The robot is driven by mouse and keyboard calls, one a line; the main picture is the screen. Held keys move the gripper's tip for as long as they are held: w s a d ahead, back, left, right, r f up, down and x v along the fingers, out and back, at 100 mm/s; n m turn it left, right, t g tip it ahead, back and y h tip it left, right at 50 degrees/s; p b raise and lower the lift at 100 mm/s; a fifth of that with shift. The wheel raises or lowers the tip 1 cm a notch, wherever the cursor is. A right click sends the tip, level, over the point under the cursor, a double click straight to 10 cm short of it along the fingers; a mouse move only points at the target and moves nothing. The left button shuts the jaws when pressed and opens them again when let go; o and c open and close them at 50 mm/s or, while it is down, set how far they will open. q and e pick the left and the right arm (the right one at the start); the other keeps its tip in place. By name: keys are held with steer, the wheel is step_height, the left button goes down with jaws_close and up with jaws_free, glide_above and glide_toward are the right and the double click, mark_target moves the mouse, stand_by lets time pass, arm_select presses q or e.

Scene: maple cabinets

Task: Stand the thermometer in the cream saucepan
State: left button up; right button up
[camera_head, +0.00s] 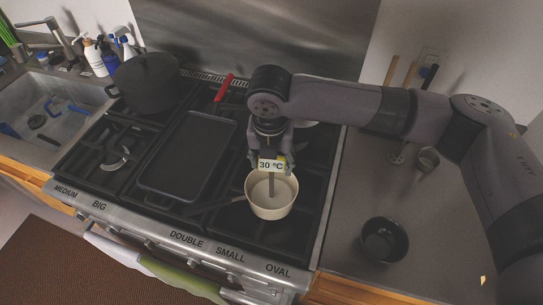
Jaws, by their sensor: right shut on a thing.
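The cream saucepan (257,208) sits on the right front part of the stove, its dark handle pointing left. The thermometer (271,166) has a pale tag reading 30 °C and a thin stem that reaches down inside the saucepan. It looks upright. My right gripper (271,158) is shut on the thermometer's upper part, just above the pan's far rim. I cannot tell whether the stem touches the pan's bottom. My left gripper is not in view.
A black griddle (188,157) lies left of the saucepan, and a dark pot (150,83) stands at the back left. The sink (40,115) is at the far left.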

steer(key=o, duration=1.7)
steer(key=r, duration=0.4)
steer(key=s+r, duration=0.1)
steer(key=r, duration=0.6)
steer(key=shift+s+a+r, duration=0.1)
steer(key=shift+s+r, duration=0.15)
steer(key=shift+r, duration=0.15)
